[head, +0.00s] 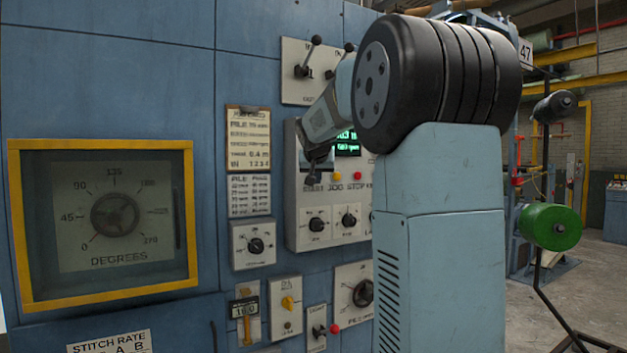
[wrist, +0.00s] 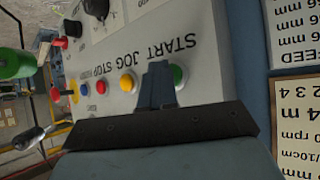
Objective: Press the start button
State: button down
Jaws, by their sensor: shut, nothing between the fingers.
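The green start button (wrist: 179,76) shows in the wrist view on the light control panel (wrist: 140,40), beside the word START. My gripper (wrist: 158,70) is shut and empty, its fingertips overlapping the button's left side in that view. I cannot tell whether they touch it. In the head view my gripper (head: 313,170) is at the panel (head: 293,215), just above the START label, and hides the button. A yellow jog button (wrist: 127,82) and a red stop button (wrist: 101,87) sit in the same row.
A lit green display (head: 347,143) is above the buttons and two black knobs (head: 333,222) are below. Levers (head: 308,58) stick out above the panel. A yellow-framed degree dial (head: 100,292) is at the left. Open floor (head: 595,285) lies at the right.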

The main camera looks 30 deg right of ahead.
jog(key=shift+s, duration=0.8)
jog(key=s, duration=0.5)
jog(key=shift+d, duration=0.1)
dwell(0.8)
jog(key=s+a+f+n+g+y, duration=0.1)
jog(key=s+a+f+n, duration=0.1)
jog(key=s+a+f, duration=0.5)
jog(key=s+a+f+n+g+y, duration=0.1)
jog(key=s+a+f, duration=0.5)
jog(key=s, duration=0.8)
jog(key=s+a+f+n+g+y, duration=0.1)
jog(key=s+a+f+n+y, duration=0.1)
jog(key=s+a+f, duration=0.5)
jog(key=s+y, duration=0.1)
jog(key=s, duration=0.3)
jog(key=shift+a+f+n+g, duration=0.3)
jog(key=shift+a+f+g, duration=0.05)
jog(key=shift+g, duration=0.05)
